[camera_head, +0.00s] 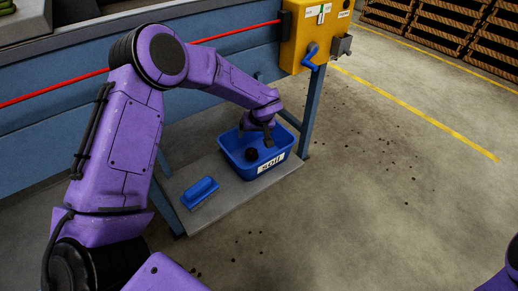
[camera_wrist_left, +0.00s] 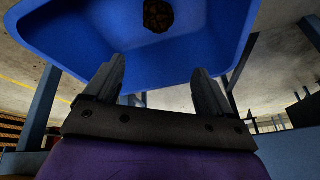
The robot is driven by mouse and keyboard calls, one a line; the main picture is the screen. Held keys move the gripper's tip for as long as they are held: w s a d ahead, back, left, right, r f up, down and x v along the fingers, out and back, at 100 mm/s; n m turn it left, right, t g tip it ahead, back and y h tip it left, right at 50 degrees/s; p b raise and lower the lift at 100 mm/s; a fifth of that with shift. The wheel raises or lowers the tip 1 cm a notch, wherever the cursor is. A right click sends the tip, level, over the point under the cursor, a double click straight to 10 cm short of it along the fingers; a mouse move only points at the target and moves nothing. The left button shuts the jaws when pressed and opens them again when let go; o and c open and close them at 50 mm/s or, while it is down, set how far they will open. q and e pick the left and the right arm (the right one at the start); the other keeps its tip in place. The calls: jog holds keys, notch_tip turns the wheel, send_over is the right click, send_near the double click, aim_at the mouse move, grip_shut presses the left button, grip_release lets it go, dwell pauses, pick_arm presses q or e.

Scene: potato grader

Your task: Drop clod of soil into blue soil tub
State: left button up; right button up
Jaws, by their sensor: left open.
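The blue soil tub (camera_head: 236,168), with a white "soil" label on its front, stands on a low grey shelf. The dark brown clod of soil (camera_head: 251,154) shows within the tub's opening; I cannot tell whether it touches the floor of the tub. In the left wrist view the clod (camera_wrist_left: 158,16) is at the top edge, against the blue tub (camera_wrist_left: 85,35), apart from the fingers. My left gripper (camera_head: 258,134) is over the tub, open and empty, its two fingers (camera_wrist_left: 159,72) spread wide. My right gripper is out of view.
A blue-handled brush (camera_head: 200,191) lies on the grey shelf (camera_head: 232,203) left of the tub. A blue frame leg (camera_head: 310,110) rises beside the tub, below a yellow control box (camera_head: 308,35). Wooden crates (camera_head: 440,28) stand at the back right.

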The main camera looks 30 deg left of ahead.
pick_arm(q)
jog(key=p+v, duration=0.1)
jog(key=v, duration=0.7)
jog(key=shift+r, duration=0.15)
jog(key=shift+s, duration=0.1)
